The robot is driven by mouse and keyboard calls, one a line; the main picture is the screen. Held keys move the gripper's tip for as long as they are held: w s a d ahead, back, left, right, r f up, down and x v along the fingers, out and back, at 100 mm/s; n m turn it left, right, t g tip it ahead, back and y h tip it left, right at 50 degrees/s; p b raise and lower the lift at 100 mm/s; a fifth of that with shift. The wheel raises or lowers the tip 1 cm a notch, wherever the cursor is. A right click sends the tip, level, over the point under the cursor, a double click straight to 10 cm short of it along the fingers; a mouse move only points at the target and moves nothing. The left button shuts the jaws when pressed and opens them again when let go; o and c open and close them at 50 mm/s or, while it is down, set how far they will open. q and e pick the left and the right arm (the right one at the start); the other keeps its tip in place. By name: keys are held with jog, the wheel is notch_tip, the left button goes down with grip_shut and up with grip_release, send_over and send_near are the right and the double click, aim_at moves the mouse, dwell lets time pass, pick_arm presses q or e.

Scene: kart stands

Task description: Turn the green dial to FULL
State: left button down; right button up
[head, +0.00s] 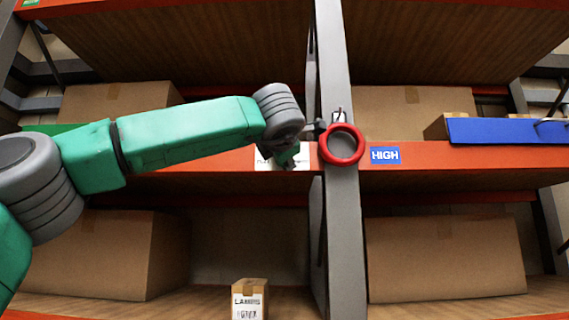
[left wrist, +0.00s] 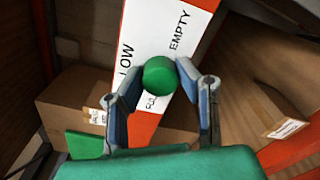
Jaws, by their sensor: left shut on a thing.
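The green dial (left wrist: 159,75) sits on a white label plate (left wrist: 151,32) in the left wrist view. The plate reads LOW and EMPTY, and a third word by the dial is partly hidden. My left gripper (left wrist: 158,82) has a finger on each side of the dial and is shut on it. In the head view my left gripper (head: 284,158) is at the orange shelf beam, in front of the white plate (head: 268,163), covering most of its text. I cannot tell the dial's pointing direction. My right gripper is in neither view.
A red ring (head: 342,145) is on the grey upright, just right of my left wrist, beside a blue HIGH sign (head: 385,155). Cardboard boxes (head: 445,255) fill the shelves. A small LAMPS box (head: 249,298) stands below. A blue bin (head: 505,131) is at right.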

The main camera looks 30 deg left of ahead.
pick_arm(q)
jog(key=c, duration=2.3)
grip_release()
jog(key=shift+w+f+n, duration=0.1)
jog(key=shift+f+n, duration=0.2)
jog(key=shift+f, duration=0.1)
jog(key=o, duration=1.1)
jog(key=shift+r, duration=0.1)
jog(key=v, duration=1.1)
jog(key=shift+s+d, duration=0.2)
jog(key=shift+s, duration=0.1)
